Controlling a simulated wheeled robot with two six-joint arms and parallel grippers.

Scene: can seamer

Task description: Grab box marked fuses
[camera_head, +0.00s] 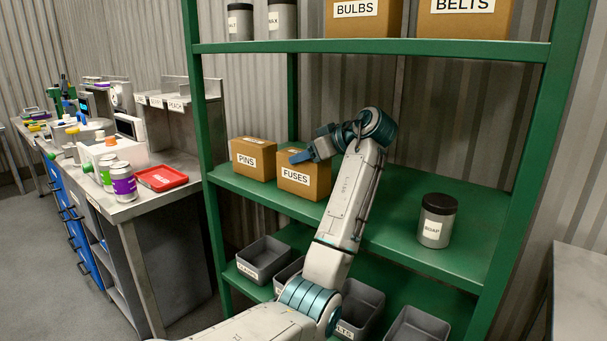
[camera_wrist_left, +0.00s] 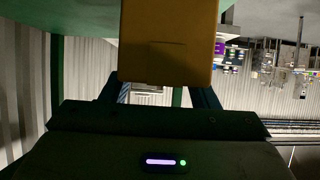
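The brown box marked FUSES (camera_head: 303,181) stands upright on the green shelf's middle board, its white label facing the front. My left gripper (camera_head: 301,157) comes from the right, level with the box's upper part, with one blue finger in front of its upper right. In the left wrist view, a brown box (camera_wrist_left: 168,40) without a visible label fills the top centre, close to the fingers. My left gripper (camera_wrist_left: 157,92) has its fingers wide apart there. I cannot tell whether they touch the box. My right gripper is out of view.
The box marked PINS (camera_head: 253,158) stands close on the left of the FUSES box. A SOAP jar (camera_head: 437,221) stands at the right, with free board between. The shelf's upper board (camera_head: 380,47) is overhead. Grey bins (camera_head: 264,259) sit below. A workbench is at left.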

